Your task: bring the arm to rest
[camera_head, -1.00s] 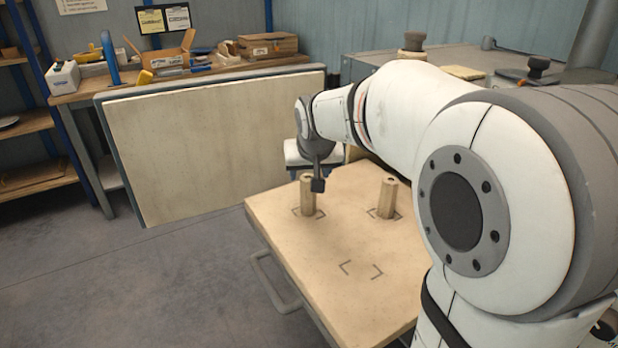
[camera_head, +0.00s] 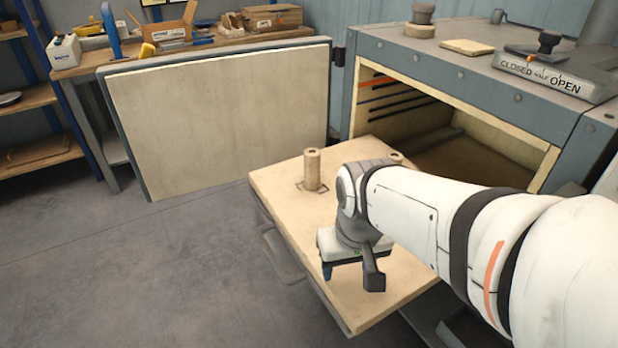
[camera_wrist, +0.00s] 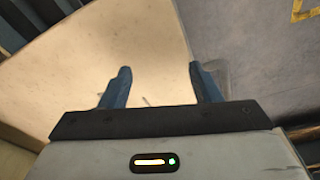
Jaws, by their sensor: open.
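My gripper (camera_head: 348,275) is over the front part of the pulled-out wooden board (camera_head: 290,215), pointing down. In the wrist view its two blue fingers (camera_wrist: 160,88) stand wide apart with nothing between them. A wooden cylinder (camera_head: 312,170) stands upright on the board's far left, inside corner marks. A second cylinder (camera_head: 397,156) shows only its top behind my arm. The third set of corner marks is hidden by my arm in the head view.
The dryer (camera_head: 440,80) stands open at the back right, with its wood-faced door (camera_head: 220,120) swung out left. A cluttered workbench (camera_head: 180,55) is behind. The floor (camera_head: 180,260) at left is clear.

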